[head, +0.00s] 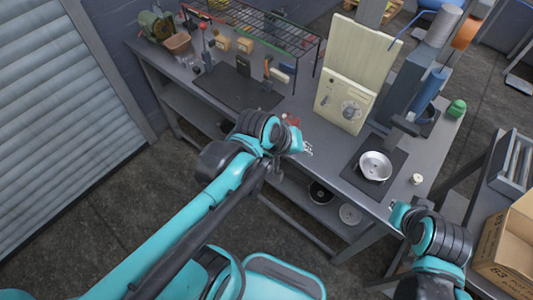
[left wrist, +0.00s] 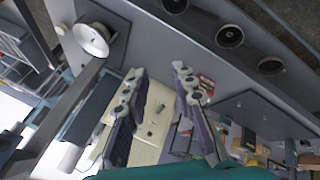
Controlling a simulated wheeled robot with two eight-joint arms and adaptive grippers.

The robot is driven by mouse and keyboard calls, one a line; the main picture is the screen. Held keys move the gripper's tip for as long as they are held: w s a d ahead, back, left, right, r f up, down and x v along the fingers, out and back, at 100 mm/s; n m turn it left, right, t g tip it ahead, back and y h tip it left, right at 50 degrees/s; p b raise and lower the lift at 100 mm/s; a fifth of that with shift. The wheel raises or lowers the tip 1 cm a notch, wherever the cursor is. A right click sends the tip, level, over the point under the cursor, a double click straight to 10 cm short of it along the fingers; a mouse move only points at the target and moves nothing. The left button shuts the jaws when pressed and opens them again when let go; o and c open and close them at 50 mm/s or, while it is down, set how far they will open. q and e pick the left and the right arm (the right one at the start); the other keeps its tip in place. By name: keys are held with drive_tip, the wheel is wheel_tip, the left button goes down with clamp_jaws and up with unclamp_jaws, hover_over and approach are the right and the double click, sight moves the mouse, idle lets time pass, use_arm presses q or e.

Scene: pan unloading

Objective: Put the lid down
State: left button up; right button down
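A round silver pan-like piece (head: 375,165) sits on a dark mat on the workbench; it also shows at the upper left of the left wrist view (left wrist: 92,38). I cannot tell if it is a pan, a lid, or both together. No separate lid can be made out for sure. My left gripper (head: 307,149) is at the bench's front edge, left of this piece and apart from it. In the left wrist view its fingers (left wrist: 159,72) are spread with nothing between them. My right gripper (head: 394,207) is near the front edge, below the piece; its fingers are not clear.
Round dark pieces (head: 320,192) lie on the lower shelf. A beige panel box (head: 345,100) stands behind the pan-like piece, beside a grey column. A wire rack (head: 255,25) stands at the back left. A cardboard box (head: 507,250) is at the right. The bench front is partly clear.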

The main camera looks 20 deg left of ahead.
use_arm(q)
drive_tip(key=s+a+m+t+y, duration=0.1)
drive_tip(key=s+a+m+y, duration=0.2)
drive_tip(key=a, duration=0.5)
drive_tip(key=shift+s+m, duration=0.8)
drive_tip(key=shift+s, duration=0.25)
wheel_tip(320, 180, down, 5)
drive_tip(key=b, duration=0.5)
drive_tip(key=shift+f, duration=0.1)
